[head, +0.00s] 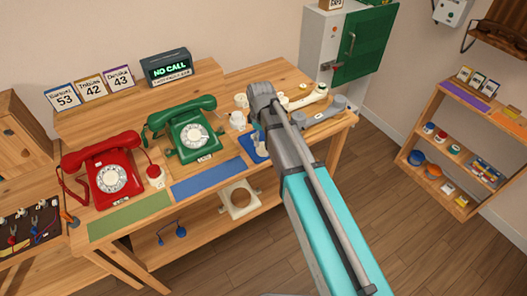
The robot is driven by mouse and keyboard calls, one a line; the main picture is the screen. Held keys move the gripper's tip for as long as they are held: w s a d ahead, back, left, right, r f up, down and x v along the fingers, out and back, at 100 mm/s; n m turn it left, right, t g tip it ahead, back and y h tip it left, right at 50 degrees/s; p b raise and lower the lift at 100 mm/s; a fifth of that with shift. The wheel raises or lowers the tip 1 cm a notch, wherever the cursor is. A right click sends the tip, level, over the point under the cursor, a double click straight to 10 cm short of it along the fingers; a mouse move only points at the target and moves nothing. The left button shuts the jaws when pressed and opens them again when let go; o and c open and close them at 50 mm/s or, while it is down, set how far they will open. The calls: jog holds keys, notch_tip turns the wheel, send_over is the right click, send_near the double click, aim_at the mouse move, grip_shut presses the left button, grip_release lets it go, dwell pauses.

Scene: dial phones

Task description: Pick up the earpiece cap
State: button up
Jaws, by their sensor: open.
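My arm (300,170) reaches in from the lower right over the table. Its end is foreshortened, and my gripper is hidden behind it. Small white cup-like parts stand at mid-table just left of the arm: one white part (237,121) in front and another white part (241,100) behind it. I cannot tell which thing, if any, is the earpiece cap. A cream handset (309,98) and a grey-blue handset (322,111) lie to the right of the arm. A blue item (248,146) is partly hidden by the arm.
A red phone (112,178) and a green phone (190,135) stand on the wooden table's left half. A green mat (128,216) and blue mat (208,180) lie along its front edge. A "NO CALL" sign (168,69) stands behind. Shelves (440,150) stand at right.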

aim_at(263, 147)
jog(key=shift+f, duration=0.15)
dwell(0.3)
jog(key=f+b, duration=0.3)
jog(key=shift+s+d, duration=0.1)
jog(key=shift+d, duration=0.25)
jog(key=shift+f+b, duration=1)
jog(key=shift+b, duration=0.1)
jog(key=c, duration=0.7)
